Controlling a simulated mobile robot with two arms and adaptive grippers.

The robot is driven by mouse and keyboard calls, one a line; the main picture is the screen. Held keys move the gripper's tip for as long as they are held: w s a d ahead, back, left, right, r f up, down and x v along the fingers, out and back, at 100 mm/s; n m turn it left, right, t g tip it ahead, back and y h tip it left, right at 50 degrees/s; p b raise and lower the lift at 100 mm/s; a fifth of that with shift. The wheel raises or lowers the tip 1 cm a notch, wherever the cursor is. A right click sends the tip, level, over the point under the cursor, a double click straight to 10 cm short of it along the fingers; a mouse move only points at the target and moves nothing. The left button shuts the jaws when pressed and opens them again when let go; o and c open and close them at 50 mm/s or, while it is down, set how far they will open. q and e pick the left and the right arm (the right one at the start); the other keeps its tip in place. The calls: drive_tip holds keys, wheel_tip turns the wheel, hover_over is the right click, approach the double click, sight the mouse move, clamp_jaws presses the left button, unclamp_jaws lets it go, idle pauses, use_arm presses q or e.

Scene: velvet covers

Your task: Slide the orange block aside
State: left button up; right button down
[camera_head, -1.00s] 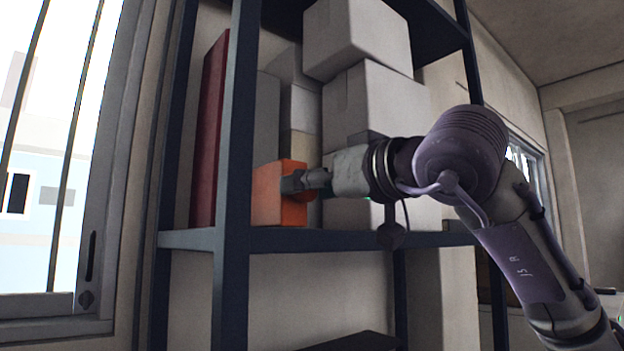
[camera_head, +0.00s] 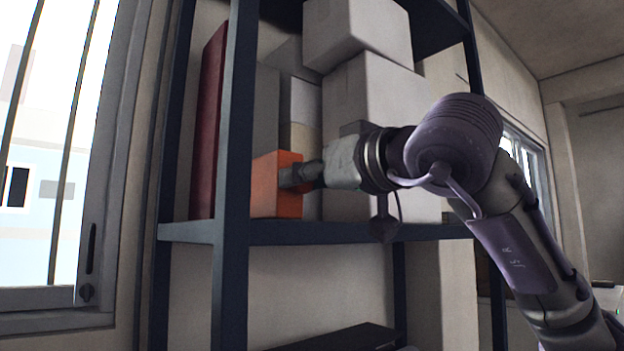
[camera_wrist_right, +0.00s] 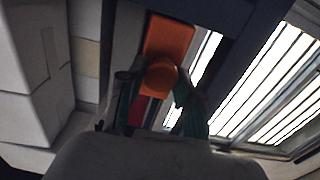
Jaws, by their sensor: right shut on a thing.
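The orange block (camera_head: 266,186) stands on the blue shelf, close behind the front post in the head view. In the right wrist view the block (camera_wrist_right: 168,38) has a round orange knob (camera_wrist_right: 160,75) facing the camera. My right gripper (camera_head: 290,176) reaches in from the right and is shut on the block at its knob. In the right wrist view its fingers (camera_wrist_right: 156,90) lie on either side of the knob. The fingers hide part of the block's face in the head view. My left gripper is not in view.
The blue shelf board (camera_head: 330,234) and front post (camera_head: 235,130) frame the block. A tall red panel (camera_head: 207,125) stands left of the post. Stacked grey boxes (camera_head: 365,95) rise behind and right of the block, near my arm. A window (camera_head: 50,170) is at far left.

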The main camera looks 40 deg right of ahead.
drive_tip(key=a, duration=0.3)
drive_tip(key=shift+s+a, duration=0.15)
drive_tip(key=shift+a, duration=0.2)
drive_tip(key=c, duration=0.8)
unclamp_jaws()
drive_tip(key=shift+d, duration=0.2)
drive_tip(key=s, duration=0.8)
drive_tip(key=s+d, duration=0.1)
drive_tip(key=s, duration=0.3)
drive_tip(key=shift+w, duration=0.1)
